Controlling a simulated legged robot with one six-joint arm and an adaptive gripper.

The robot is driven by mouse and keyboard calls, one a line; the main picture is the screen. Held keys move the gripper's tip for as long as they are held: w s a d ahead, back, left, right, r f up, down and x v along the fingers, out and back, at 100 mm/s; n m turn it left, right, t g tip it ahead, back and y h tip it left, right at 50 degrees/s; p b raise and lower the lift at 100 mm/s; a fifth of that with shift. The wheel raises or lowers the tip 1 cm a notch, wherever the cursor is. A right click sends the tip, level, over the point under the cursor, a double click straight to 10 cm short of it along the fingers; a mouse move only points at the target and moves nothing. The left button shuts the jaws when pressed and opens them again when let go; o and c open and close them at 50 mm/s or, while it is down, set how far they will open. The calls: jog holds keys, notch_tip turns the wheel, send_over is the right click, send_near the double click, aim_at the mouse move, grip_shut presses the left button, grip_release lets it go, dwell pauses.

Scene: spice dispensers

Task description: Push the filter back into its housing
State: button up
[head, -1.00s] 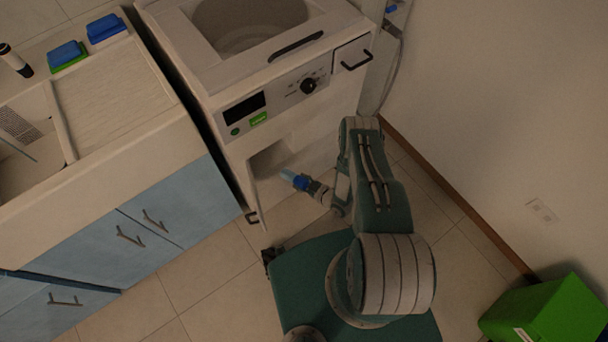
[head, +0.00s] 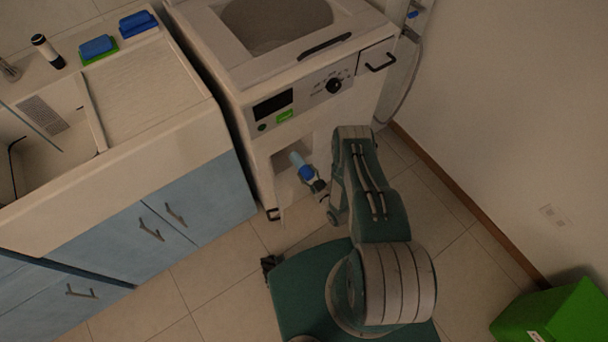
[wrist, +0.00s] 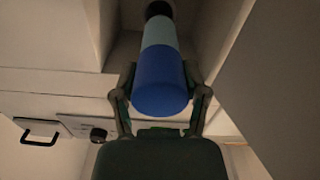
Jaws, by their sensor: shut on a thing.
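The filter has a blue cap (head: 306,173) and a pale blue body (head: 296,159). My gripper (head: 315,184) is shut on the cap, with the body pointing into the open recess (head: 283,162) low on the washing machine's front. In the wrist view the fingers (wrist: 160,95) grip both sides of the blue cap (wrist: 160,84). The pale body (wrist: 160,35) is lined up with a dark round housing opening (wrist: 158,9) beyond it. The body hides part of the opening, and I cannot tell whether the tip is inside.
The washing machine's (head: 350,130) small flap with a black handle (head: 273,214) hangs open at the recess. Blue cabinets (head: 150,235) stand at the left, a wall (head: 520,130) at the right. A green bin (head: 555,315) is at lower right. The floor between is clear.

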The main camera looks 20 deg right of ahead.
aim_at(300, 163)
jog(key=shift+d, duration=0.25)
jog(key=shift+a+x, duration=0.25)
jog(key=shift+x, duration=1.3)
jog(key=shift+w+a, duration=0.1)
jog(key=shift+w, duration=0.65)
jog(key=shift+x, duration=4.15)
jog(key=o, duration=1.4)
jog(key=shift+c, duration=0.2)
